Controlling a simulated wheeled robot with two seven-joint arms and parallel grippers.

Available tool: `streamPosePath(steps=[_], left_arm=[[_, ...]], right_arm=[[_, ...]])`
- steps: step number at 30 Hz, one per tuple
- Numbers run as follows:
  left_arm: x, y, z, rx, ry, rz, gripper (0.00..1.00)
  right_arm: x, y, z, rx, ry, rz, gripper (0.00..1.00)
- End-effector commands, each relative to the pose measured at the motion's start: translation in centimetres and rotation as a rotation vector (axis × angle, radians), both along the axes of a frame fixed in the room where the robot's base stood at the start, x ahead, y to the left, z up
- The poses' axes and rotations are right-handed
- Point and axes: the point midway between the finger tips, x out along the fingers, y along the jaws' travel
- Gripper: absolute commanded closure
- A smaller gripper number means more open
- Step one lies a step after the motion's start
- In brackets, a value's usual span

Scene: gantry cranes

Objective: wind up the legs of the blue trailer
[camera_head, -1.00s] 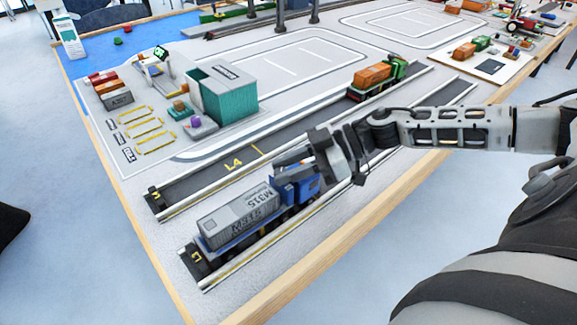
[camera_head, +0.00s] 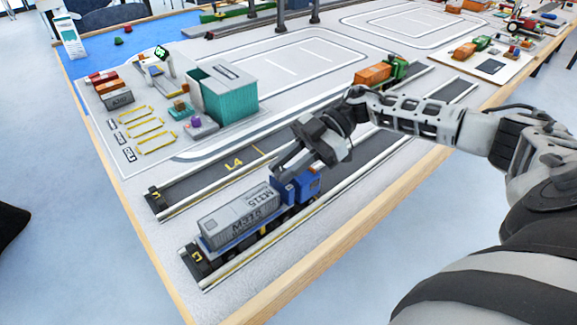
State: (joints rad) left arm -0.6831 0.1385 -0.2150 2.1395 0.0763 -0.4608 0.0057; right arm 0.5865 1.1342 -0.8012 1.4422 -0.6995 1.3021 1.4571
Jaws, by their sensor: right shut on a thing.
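The blue trailer (camera_head: 226,240) stands in the near lane at the lower left and carries a grey container (camera_head: 238,216) marked M315. A blue truck cab (camera_head: 304,185) stands at its right end. My right gripper (camera_head: 276,178) reaches down from the upper right to the trailer's front, by the gap between container and cab. Its jaws are shut on a small part there, which the fingers hide. The trailer's legs are too small and shadowed to make out. My left gripper is not in view.
A green truck with an orange container (camera_head: 374,76) stands in the far part of lane L4 (camera_head: 215,174). A teal shed (camera_head: 225,95) and stacked small containers (camera_head: 110,90) lie behind. The table's wooden edge (camera_head: 330,240) runs close along the near lane.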

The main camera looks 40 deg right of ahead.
Motion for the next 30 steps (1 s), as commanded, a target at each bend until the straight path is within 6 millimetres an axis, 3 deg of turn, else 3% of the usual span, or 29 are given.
streamPosePath(steps=[15, 30], left_arm=[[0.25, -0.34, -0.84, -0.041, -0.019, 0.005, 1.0], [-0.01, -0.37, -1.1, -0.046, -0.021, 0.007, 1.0]], right_arm=[[0.66, 0.2, -0.11, 0.003, -0.006, 0.396, 1.0], [0.67, 0.2, 0.01, 0.003, -0.004, 0.506, 1.0]])
